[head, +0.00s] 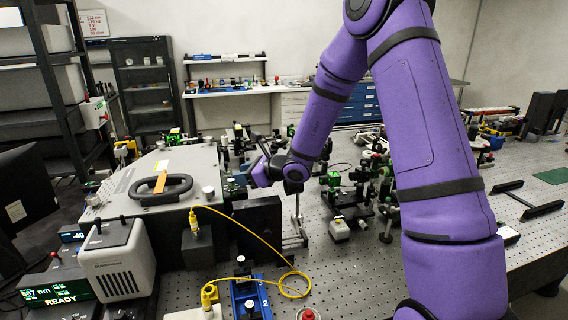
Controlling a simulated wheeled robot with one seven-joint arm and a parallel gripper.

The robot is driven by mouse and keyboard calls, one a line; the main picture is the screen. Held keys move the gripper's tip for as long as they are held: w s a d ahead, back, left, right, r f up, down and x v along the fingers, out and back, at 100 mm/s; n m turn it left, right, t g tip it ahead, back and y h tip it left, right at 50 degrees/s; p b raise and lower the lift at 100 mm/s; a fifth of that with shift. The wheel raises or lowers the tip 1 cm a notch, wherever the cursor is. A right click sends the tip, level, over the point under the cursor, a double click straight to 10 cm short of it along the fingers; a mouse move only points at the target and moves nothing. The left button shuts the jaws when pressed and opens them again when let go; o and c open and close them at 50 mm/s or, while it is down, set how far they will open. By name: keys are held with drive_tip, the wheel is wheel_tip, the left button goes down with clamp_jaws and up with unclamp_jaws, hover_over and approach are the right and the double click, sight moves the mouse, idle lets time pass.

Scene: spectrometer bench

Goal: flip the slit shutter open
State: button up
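A large grey instrument box (128,172), which looks like the spectrometer, stands on the optical bench at left. I cannot make out the slit shutter; the box's right face is largely turned away or behind my gripper and a black plate (258,222).
A yellow fibre cable (250,235) loops from the box front to the bench (345,270). A grey unit (118,262) and a READY display (55,290) stand at front left. Optical mounts (345,200) crowd the bench behind and right of my wrist. A blue mount (250,297) stands in front.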

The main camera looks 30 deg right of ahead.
drive_tip(key=shift+w+d+r, duration=0.1)
drive_tip(key=shift+w, duration=0.05)
drive_tip(key=v, duration=1.1)
drive_tip(key=s+a+r+n+g+h, duration=0.1)
drive_tip(key=s+a+r+n+g, duration=0.2)
drive_tip(key=s+r+n, duration=0.3)
drive_tip(key=s+a+r+n+g+h, duration=0.2)
drive_tip(key=s+a+r+n+g, duration=0.2)
drive_tip(key=s+n, duration=0.7)
drive_tip(key=shift+s+a+r, duration=0.25)
drive_tip(key=shift+s+r, duration=0.65)
drive_tip(key=shift+s, duration=0.7)
drive_tip(key=s+d+r+n+t+h, duration=0.1)
drive_tip(key=s+d+r+n+h, duration=0.1)
drive_tip(key=s, duration=0.4)
drive_tip(key=s+d+r+n+t+h, duration=0.1)
drive_tip(key=s+d+r+n+h, duration=0.1)
drive_tip(key=s+d+n+h, duration=0.2)
drive_tip(key=shift+s+d+r+n+h, duration=0.3)
drive_tip(key=shift+s+d+n, duration=0.1)
drive_tip(key=shift+s+n, duration=1)
